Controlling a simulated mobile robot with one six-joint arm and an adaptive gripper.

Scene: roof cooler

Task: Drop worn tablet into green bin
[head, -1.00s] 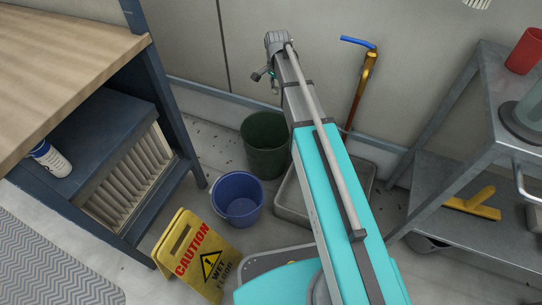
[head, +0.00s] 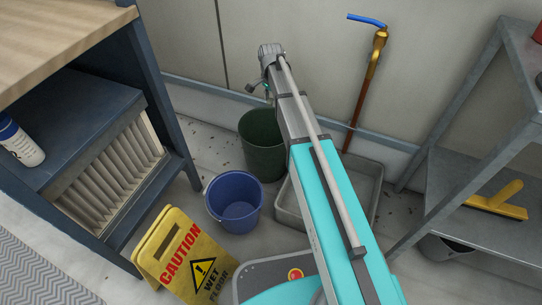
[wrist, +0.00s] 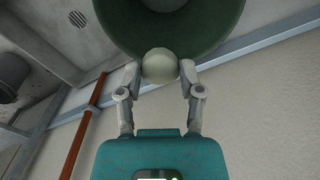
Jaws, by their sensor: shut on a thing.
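The worn tablet shows in the wrist view as a pale, round, off-white piece (wrist: 160,66) between my fingertips. My gripper (wrist: 160,70) is shut on it. The green bin (head: 264,150) stands on the floor against the wall in the head view. In the wrist view its dark green rim (wrist: 215,38) fills the top of the picture, beyond the tablet. In the head view my gripper (head: 257,88) hangs at the arm's end, above the bin in the picture; the tablet cannot be made out there. I cannot tell the exact height over the bin.
A blue bucket (head: 234,207) stands in front of the bin, with a yellow caution sign (head: 190,262) nearer. A grey tub (head: 360,190) sits right of the bin, partly behind my arm. A workbench (head: 153,100) is at left, a metal shelf (head: 440,185) at right. A copper pipe (head: 364,95) runs up the wall.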

